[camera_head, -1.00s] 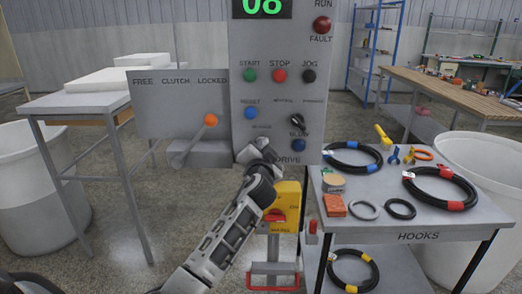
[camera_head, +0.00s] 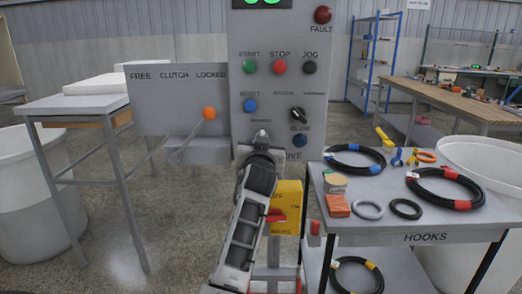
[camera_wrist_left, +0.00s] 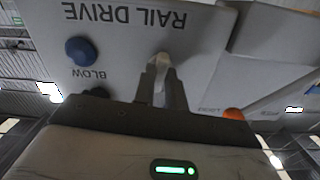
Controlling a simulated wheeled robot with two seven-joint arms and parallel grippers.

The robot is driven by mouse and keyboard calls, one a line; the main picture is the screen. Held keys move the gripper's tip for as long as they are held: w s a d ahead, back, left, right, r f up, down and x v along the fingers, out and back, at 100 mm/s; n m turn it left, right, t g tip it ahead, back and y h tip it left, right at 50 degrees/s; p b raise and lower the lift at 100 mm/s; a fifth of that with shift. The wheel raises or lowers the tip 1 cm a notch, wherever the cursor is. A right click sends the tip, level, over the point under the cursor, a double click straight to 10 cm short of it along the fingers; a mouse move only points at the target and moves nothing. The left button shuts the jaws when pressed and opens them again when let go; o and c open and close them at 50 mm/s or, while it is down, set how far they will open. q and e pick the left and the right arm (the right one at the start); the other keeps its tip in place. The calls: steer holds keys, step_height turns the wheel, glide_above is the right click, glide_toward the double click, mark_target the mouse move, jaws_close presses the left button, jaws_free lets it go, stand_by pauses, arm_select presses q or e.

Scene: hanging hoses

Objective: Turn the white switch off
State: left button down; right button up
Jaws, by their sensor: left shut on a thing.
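The white switch (camera_wrist_left: 160,68) is on the grey control panel (camera_head: 282,115), beside the RAIL DRIVE label in the left wrist view. That view is upside down, with the lettering inverted. My left gripper (camera_wrist_left: 163,88) is shut on the switch, with one finger on each side of its pale lever. The fingers cover much of the lever, so its exact position is hard to tell. My right gripper is not in view.
A blue button (camera_wrist_left: 81,50) marked BLOW is close beside the switch. The orange-knobbed clutch lever (camera_head: 209,113) is to the left. A hose cart (camera_head: 385,230) stands to the right.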

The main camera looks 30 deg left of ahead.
arm_select(q)
steer(key=shift+n, duration=0.7)
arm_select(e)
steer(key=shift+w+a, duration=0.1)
arm_select(q)
steer(key=shift+b, duration=0.3)
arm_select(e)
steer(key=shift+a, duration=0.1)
arm_select(q)
steer(key=c, duration=1.4)
jaws_free()
steer(key=shift+c, duration=0.2)
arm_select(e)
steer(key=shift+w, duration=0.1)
arm_select(q)
steer(key=shift+d, duration=0.1)
